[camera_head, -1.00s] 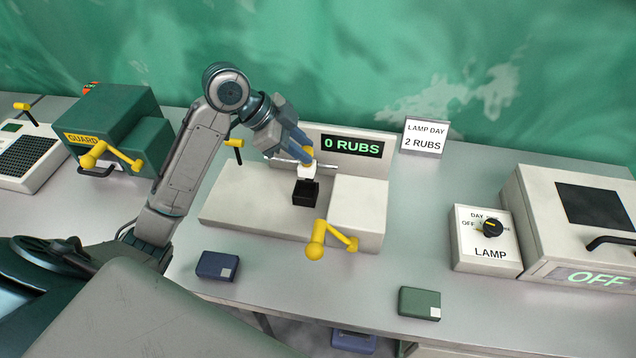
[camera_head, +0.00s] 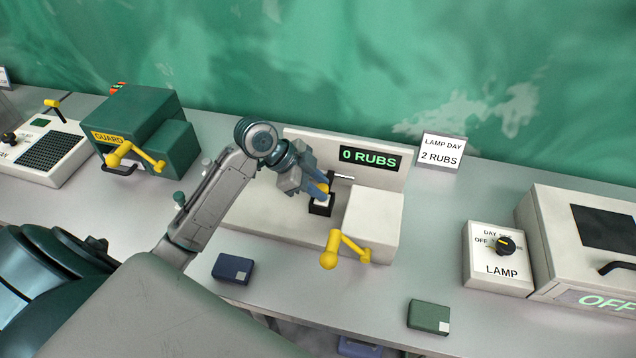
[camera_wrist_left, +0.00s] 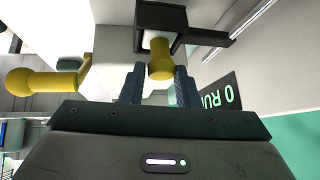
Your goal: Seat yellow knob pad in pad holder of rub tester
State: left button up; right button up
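The yellow knob pad has a yellow knob (camera_head: 322,188) on a white pad. The white part shows at the black pad holder (camera_head: 320,211) of the rub tester (camera_head: 262,219), inside its rim; I cannot tell how deep it sits. My left gripper (camera_head: 320,186) reaches down over the holder, its blue fingers on either side of the knob. My right gripper is not in view.
A yellow crank (camera_head: 330,255) stands at the tester's front. The display (camera_head: 371,158) reads "0 RUBS". A blue box (camera_head: 232,268) and a green box (camera_head: 429,317) lie in front. A green guarded machine (camera_head: 140,125) is left, a lamp switch box (camera_head: 496,262) right.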

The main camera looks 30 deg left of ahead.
pick_arm(q)
jog(key=o, duration=0.3)
jog(key=shift+r, duration=0.2)
jog(key=shift+s+a+r+b, duration=0.15)
jog(key=shift+a+r+b, duration=0.15)
jog(key=shift+a+r, duration=0.1)
jog(key=shift+b+v, duration=1.55)
jog(key=shift+v, duration=3.85)
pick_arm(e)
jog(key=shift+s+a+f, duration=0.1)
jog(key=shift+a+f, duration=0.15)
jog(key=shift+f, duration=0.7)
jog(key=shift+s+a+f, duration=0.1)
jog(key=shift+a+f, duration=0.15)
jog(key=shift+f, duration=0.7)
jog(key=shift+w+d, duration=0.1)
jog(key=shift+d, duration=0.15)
